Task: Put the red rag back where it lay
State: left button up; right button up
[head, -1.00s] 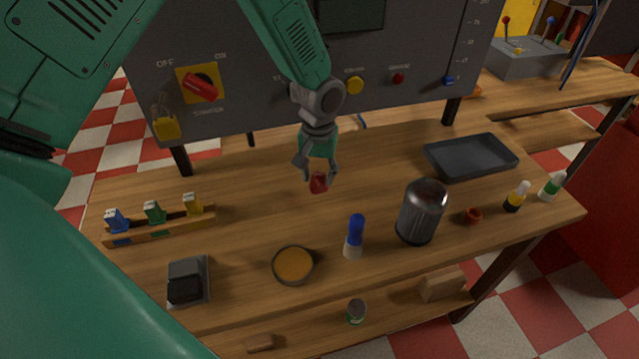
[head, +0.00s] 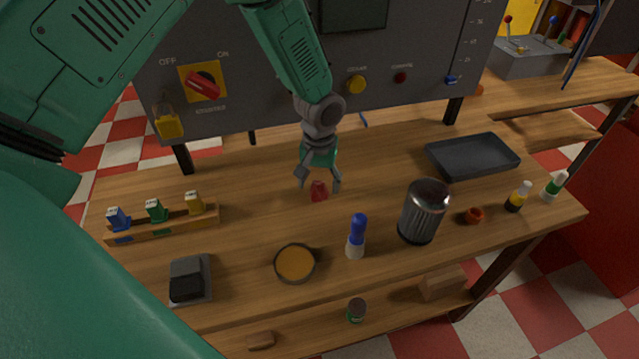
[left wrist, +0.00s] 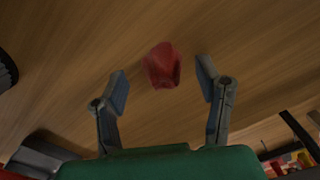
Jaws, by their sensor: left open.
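The red rag (head: 319,191) is a small crumpled piece near the middle of the wooden bench. It also shows in the left wrist view (left wrist: 162,66), ahead of the fingertips and between their lines. My left gripper (head: 318,186) points down over the rag with its fingers spread to either side. In the left wrist view the left gripper (left wrist: 163,88) is open, with bare wood visible between its fingers. The rag appears to rest on the bench, apart from both fingers. My right gripper is not in view.
On the wooden bench (head: 250,205) stand a dark ribbed canister (head: 424,211), a blue-capped bottle (head: 356,237), a bowl of orange stuff (head: 295,263) and a black tray (head: 471,157). A rack with coloured tags (head: 163,225) is at left. A grey control panel (head: 260,75) rises behind.

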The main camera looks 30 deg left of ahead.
aim_at(319, 185)
pick_arm(q)
notch_tip(319, 185, up, 11)
jog(key=shift+r, duration=0.15)
dwell(0.6)
